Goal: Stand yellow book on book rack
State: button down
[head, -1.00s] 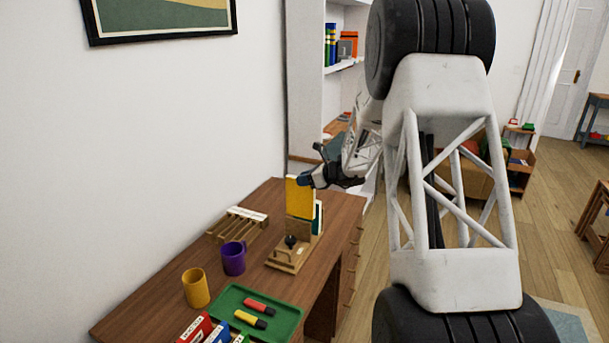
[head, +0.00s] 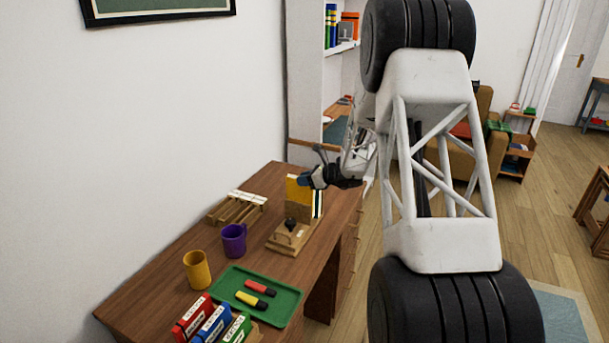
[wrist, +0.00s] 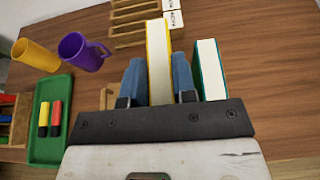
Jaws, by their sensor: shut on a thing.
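The yellow book (head: 297,188) is upright between the blue fingertips of my gripper (head: 306,181). In the wrist view the yellow book (wrist: 158,60) is seen from its top edge, clamped between the fingers (wrist: 158,82). The wooden book rack (head: 284,246), with a black knob on its base, stands on the desk. The book's lower part is hidden behind the rack's upright panel, so I cannot tell whether it touches the base. A teal book (wrist: 209,70) stands to the right of the yellow one, with a gap between them.
On the wooden desk (head: 190,268) are a slatted wooden rack (head: 238,208), a purple mug (head: 233,240), a yellow mug (head: 197,270) and a green tray (head: 284,309) with two markers. A wall borders the left.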

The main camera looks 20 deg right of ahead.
aim_at(305, 188)
jog(key=shift+f, duration=2.05)
jog(key=c, duration=0.8)
grip_release()
jog(key=shift+c, duration=0.2)
jog(key=v, duration=0.7)
jog(key=shift+s+d, duration=0.25)
jog(key=shift+r, duration=0.2)
